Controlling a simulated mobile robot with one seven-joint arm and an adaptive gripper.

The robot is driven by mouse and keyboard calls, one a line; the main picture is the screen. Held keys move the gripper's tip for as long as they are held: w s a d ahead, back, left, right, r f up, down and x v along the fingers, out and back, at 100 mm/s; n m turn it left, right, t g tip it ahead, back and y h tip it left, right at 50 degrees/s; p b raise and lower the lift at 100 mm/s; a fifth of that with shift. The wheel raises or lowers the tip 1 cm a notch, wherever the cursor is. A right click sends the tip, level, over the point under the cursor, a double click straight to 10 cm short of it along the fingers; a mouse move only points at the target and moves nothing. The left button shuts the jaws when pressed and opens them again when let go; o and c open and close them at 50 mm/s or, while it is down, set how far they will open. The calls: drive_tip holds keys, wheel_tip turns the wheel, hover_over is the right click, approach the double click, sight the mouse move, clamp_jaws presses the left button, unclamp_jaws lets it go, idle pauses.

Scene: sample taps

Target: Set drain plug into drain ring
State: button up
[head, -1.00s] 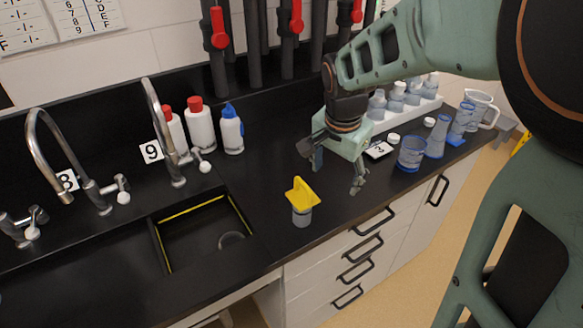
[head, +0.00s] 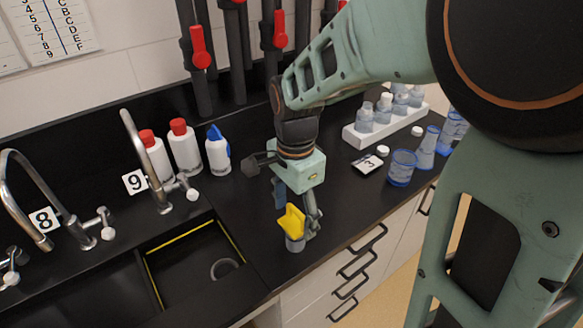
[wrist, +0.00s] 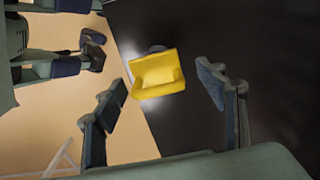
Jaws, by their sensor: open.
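The drain plug (head: 293,224) has a yellow grip on top of a grey round body. It stands upright on the black counter, right of the sink. Its yellow grip also shows in the wrist view (wrist: 158,76), between the two fingers with a gap on each side. My gripper (head: 297,210) is open and above the plug, its fingers reaching down around the yellow grip. The plug's grey body is mostly hidden in the wrist view.
The sink (head: 190,240) has a yellow-lined rim, with tap 9 (head: 150,160) behind it. Several bottles (head: 185,147) stand at the back. A card marked 3 (head: 367,165), a blue-rimmed beaker (head: 401,168) and a white rack (head: 385,128) stand to the right.

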sight(296, 222)
wheel_tip(296, 222, down, 4)
drive_tip(key=shift+s+d+r, duration=0.1)
drive_tip(key=c, duration=1.6)
drive_tip(key=shift+r, duration=0.1)
drive_tip(key=shift+c, duration=0.2)
drive_tip(key=shift+r, duration=0.1)
